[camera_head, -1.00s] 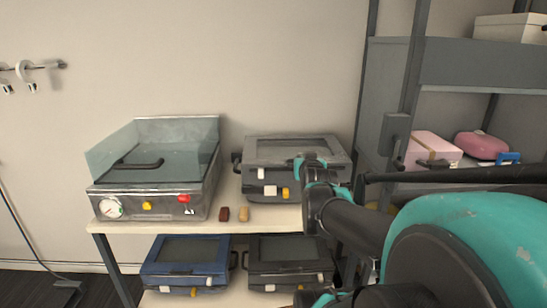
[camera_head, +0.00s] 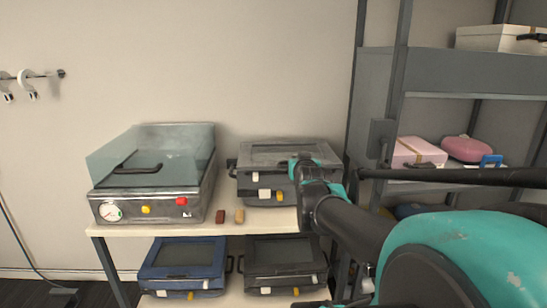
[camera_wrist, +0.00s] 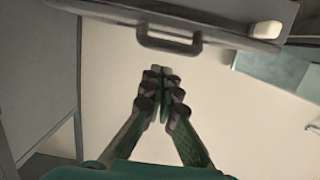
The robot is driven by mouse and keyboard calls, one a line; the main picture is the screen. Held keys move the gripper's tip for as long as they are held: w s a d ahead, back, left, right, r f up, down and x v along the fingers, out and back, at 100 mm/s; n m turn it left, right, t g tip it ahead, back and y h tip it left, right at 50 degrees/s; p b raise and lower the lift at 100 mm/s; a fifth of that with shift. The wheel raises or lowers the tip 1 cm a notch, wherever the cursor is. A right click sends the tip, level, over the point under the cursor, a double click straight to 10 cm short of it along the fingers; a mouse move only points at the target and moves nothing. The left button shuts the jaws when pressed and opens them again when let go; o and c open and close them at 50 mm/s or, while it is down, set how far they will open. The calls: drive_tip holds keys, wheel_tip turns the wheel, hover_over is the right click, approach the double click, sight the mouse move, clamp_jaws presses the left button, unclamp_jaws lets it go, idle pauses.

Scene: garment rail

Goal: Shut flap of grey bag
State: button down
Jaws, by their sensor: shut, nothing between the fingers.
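The grey bag (camera_head: 258,153), boxy with a dark panel in its top, lies on the table's upper board at the right. White and yellow tags show on its front. My gripper (camera_head: 300,166) overlaps the bag's right front in the head view and hides part of it. Whether the flap is fully down or slightly raised, I cannot tell. In the wrist view my gripper (camera_wrist: 162,74) is shut and empty, its fingertips together. A grey edge with a handle (camera_wrist: 170,42) and a white tag, apparently the bag's, lies just beyond the tips. Contact is unclear.
A metal machine (camera_head: 150,206) with a clear raised cover stands left of the bag. Two small blocks (camera_head: 230,216) lie between them. A blue bag (camera_head: 185,255) and a dark bag (camera_head: 283,255) lie on the lower board. A grey rack (camera_head: 440,75) with boxes stands right.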

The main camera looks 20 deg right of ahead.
drive_tip(key=s+a+f+n+g+y, duration=0.1)
drive_tip(key=s+a+f+g, duration=0.2)
drive_tip(key=s+f, duration=0.3)
drive_tip(key=s+a+f+g+y, duration=0.1)
drive_tip(key=s+a+f+g, duration=0.2)
drive_tip(key=f, duration=0.9)
drive_tip(key=s+a+f+n+g+y, duration=0.1)
drive_tip(key=s+a+f+g, duration=0.3)
drive_tip(key=s+f, duration=0.4)
drive_tip(key=shift+s+f+n+g, duration=0.3)
drive_tip(key=shift+s+f+g, duration=0.1)
drive_tip(key=shift+f+g, duration=0.1)
